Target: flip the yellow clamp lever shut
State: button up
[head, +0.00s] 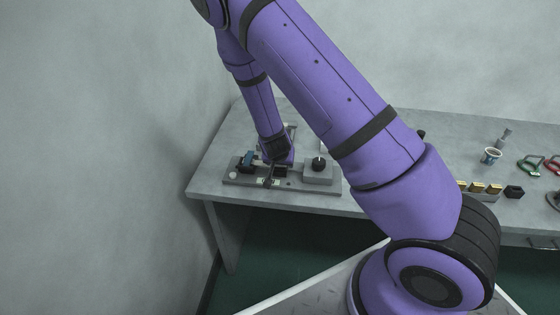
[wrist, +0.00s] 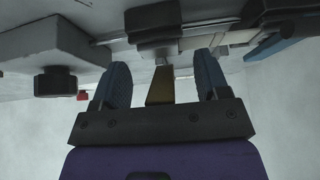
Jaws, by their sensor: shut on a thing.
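The yellow clamp lever (wrist: 160,86) shows in the wrist view, reaching down between the two blue fingers of my gripper (wrist: 164,80). The lever's upper end meets a dark clamp block (wrist: 153,28) on a metal rod. In the head view my gripper (head: 268,166) is down at the clamp fixture's base plate (head: 312,188), on the left part of the table. My arm hides much of the fixture there, and I cannot pick out the lever.
A grey block (head: 318,177) with a black knob (head: 318,163) stands on the plate, right of my gripper.

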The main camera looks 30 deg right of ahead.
jog(key=shift+a, duration=0.1)
dwell(0.4)
jog(key=o, duration=1.3)
jog(key=shift+s, duration=0.1)
jog(key=shift+r, duration=0.1)
jog(key=v, duration=1)
jog(key=shift+r, duration=0.35)
jog(key=shift+s, duration=0.1)
